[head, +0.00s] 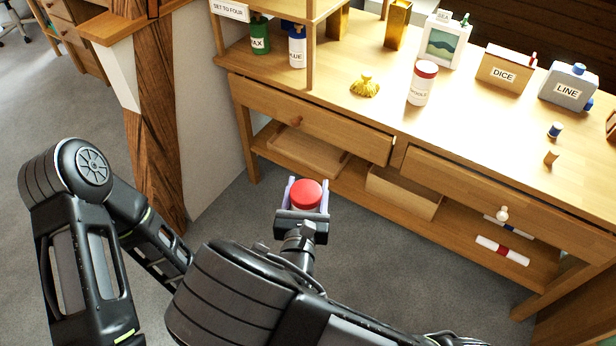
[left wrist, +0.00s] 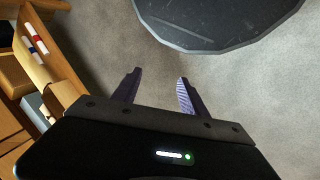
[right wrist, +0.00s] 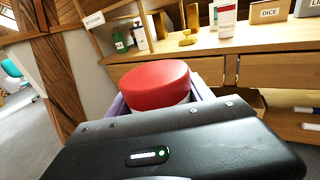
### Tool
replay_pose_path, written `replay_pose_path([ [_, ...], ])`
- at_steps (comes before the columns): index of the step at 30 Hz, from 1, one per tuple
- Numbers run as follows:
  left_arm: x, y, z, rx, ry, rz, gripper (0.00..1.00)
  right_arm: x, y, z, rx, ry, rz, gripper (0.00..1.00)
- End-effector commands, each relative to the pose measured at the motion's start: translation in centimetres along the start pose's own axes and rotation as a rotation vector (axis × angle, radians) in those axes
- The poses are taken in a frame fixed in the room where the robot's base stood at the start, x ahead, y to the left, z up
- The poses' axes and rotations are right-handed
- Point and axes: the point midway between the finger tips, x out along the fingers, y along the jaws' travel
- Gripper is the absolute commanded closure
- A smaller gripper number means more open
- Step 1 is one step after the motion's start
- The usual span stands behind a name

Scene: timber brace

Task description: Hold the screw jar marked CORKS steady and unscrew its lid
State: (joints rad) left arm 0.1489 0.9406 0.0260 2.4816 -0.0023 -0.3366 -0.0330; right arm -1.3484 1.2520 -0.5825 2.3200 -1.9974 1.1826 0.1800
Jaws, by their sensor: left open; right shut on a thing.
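A jar with a round red lid (head: 306,194) is in my right gripper (head: 308,198), in front of the bench and over the floor. The gripper is shut with a finger on each side of the jar. In the right wrist view the red lid (right wrist: 155,84) faces up, and a little of the pale body shows beneath it. Its label is hidden, so I cannot read whether it says CORKS. My left gripper (left wrist: 157,92) is open and empty over the grey floor, apart from the jar. Its fingers do not show in the head view.
Another red-lidded white jar (head: 421,84) stands on the wooden bench (head: 375,115); its label is too small to read surely. A timber post (head: 158,130) rises at left.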

Motion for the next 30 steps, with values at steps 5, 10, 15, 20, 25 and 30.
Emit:
replay_pose_path([
  [5, -0.2, 0.4, -3.0, 0.224, -0.005, -0.010, 0.33, 0.0, 0.0, 0.1, 0.001, -0.001, -0.001, 1.00],
  [10, -1.6, 1.9, -8.5, 0.649, -0.027, -0.027, 0.20, 0.0, 0.0, 0.1, 0.001, -0.002, -0.001, 1.00],
  [15, -5.4, 4.9, -15.0, 1.199, -0.068, -0.045, 0.20, 0.0, 0.0, 0.1, 0.001, -0.002, -0.001, 1.00],
  [20, -11.0, 8.8, -20.1, 1.725, -0.122, -0.053, 0.20, 0.0, 0.0, 0.1, 0.001, -0.002, -0.001, 1.00],
  [25, -18.3, 13.2, -23.4, 2.240, -0.193, -0.047, 0.20, 0.0, 0.0, 0.1, 0.001, -0.002, -0.001, 1.00],
  [30, -25.9, 17.6, -24.4, 2.712, -0.279, -0.016, 0.20, 0.0, 0.0, 0.1, 0.001, -0.002, -0.001, 1.00],
])
